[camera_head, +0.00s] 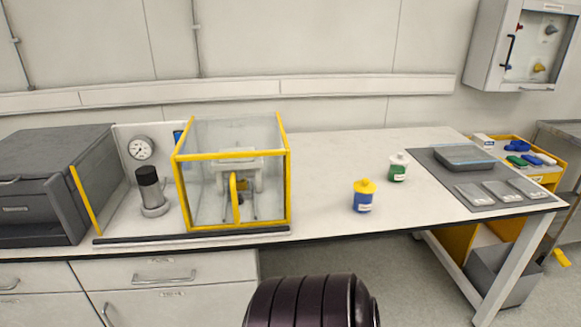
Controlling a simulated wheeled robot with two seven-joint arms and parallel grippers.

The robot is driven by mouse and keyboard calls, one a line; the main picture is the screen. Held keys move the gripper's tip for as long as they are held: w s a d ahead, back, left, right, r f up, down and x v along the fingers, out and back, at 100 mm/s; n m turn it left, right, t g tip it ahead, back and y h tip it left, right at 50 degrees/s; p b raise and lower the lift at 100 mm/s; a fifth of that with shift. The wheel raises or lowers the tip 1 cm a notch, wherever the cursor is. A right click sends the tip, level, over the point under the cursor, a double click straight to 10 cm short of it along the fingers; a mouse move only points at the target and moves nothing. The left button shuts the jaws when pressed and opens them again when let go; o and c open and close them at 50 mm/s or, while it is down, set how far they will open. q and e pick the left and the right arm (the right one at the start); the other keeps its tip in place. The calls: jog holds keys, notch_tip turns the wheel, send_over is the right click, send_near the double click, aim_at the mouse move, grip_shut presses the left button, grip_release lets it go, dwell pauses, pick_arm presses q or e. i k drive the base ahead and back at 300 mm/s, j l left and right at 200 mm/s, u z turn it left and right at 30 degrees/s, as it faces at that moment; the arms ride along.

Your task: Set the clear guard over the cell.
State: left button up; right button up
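The clear guard (189,186) is a see-through box with yellow edges, standing on the bench left of the middle. Through its panels I see a grey apparatus (223,172), which looks like the cell, with the guard around it. A yellow upright handle (233,198) shows at the guard's front. The front lower edge of the guard is close to a dark rail (130,239) along the bench front. I cannot tell whether the guard is fully seated. Neither of my grippers is in view.
Left of the guard are a black-topped metal cylinder (151,192), a gauge (140,148) and a dark grey cabinet (50,180). To the right stand a blue-labelled jar (363,196) and a green-labelled jar (398,167). A grey mat (440,165) holds trays.

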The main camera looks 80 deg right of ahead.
aim_at(176, 158)
jog(key=z, duration=2.15)
